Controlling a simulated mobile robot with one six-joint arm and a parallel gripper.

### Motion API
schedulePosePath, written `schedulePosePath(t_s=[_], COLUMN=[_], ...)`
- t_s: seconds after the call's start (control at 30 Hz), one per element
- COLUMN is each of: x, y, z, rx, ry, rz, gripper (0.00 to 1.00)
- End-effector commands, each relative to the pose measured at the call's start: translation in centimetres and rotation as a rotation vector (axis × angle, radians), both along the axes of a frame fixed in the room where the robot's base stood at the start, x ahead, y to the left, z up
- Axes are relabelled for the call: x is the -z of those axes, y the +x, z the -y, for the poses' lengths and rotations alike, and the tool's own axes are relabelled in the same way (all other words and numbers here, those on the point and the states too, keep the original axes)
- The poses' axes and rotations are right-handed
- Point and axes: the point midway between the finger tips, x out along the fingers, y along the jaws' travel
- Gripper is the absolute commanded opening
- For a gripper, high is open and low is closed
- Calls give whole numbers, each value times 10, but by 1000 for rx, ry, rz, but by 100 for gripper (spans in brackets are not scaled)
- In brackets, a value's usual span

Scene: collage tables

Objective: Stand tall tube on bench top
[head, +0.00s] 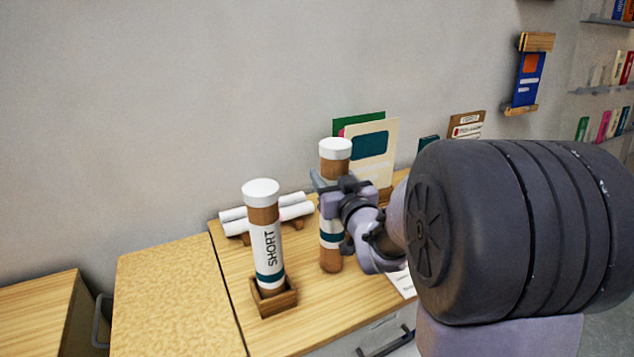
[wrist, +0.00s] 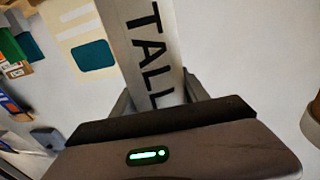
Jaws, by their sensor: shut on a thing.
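The tall tube (head: 331,232) is brown with a white cap, a white label and a teal band. It is upright in the head view, to the right of the short tube. My gripper (head: 337,186) is shut around its upper part from the right and hides some of it. The wrist view shows the word TALL on the tube (wrist: 150,45) between my fingers (wrist: 158,98). The tube's lower end appears at or just above the wooden bench top (head: 315,318); I cannot tell whether it touches.
The short tube (head: 265,240) stands in a small wooden holder (head: 275,301) to the left. White paper rolls (head: 290,208) lie on a rack behind. Cards (head: 376,155) stand upright behind the tall tube. A white sheet (head: 402,282) lies at the right. A cork-coloured surface (head: 170,300) adjoins on the left.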

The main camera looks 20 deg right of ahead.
Motion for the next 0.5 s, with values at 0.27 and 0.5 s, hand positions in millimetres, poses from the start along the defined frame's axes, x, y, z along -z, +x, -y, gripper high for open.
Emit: schedulePosePath(t_s=[0.27, 0.5], x=[8, 11], y=[0, -1], z=[0, 0], rx=[-1, -1], ry=[-2, -1], rz=[3, 2], gripper=[0, 64])
